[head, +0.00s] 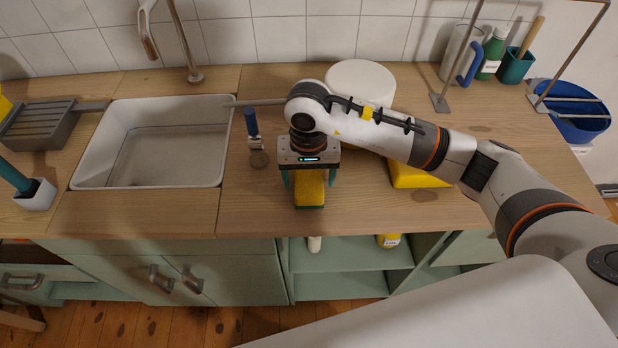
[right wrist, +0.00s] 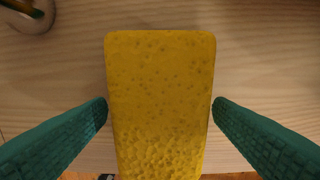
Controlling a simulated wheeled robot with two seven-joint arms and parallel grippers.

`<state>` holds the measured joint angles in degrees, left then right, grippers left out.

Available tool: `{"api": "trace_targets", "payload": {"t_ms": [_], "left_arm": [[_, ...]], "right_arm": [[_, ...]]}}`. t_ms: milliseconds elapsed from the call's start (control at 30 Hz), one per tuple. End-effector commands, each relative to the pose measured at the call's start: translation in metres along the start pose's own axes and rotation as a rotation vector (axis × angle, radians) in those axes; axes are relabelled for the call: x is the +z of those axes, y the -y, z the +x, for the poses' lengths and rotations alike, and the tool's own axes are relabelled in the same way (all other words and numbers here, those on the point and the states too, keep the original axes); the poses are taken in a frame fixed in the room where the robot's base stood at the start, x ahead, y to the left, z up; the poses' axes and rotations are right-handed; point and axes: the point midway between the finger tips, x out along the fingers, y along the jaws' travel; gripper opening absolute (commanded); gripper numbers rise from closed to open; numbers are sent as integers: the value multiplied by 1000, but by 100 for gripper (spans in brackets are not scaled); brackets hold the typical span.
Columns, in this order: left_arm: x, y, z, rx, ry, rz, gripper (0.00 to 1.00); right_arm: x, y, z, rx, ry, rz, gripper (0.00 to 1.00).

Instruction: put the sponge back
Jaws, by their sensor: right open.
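The sponge (head: 310,190) is yellow with a green underside. It lies on the wooden counter near the front edge, right of the sink (head: 160,140). My right gripper (head: 309,183) points down over it, open, with one teal finger on each side. In the right wrist view the sponge (right wrist: 160,105) fills the middle between the two fingers (right wrist: 160,108). The sponge's lower end runs out of that view. My left gripper is not in view.
A white round thing (head: 360,80) and a yellow thing (head: 418,178) are partly behind my right arm. A green bottle (head: 491,55) and blue basin (head: 578,122) stand right. A grey rack (head: 38,125) is left of the sink.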

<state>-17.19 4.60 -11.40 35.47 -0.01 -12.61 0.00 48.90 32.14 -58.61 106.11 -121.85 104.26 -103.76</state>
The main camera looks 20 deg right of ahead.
Motion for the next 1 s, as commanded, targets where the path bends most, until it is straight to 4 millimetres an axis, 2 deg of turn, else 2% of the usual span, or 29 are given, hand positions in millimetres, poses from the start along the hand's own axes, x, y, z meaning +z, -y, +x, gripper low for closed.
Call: {"api": "trace_targets", "payload": {"t_ms": [300,500,700,1000], "left_arm": [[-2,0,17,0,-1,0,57],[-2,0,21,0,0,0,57],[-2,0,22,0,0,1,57],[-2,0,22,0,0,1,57]], "right_arm": [[1,0,-68,1,7,-1,76],[1,0,-98,0,3,0,76],[0,0,-108,0,0,-1,76],[0,0,-108,-1,0,-1,76]]}}
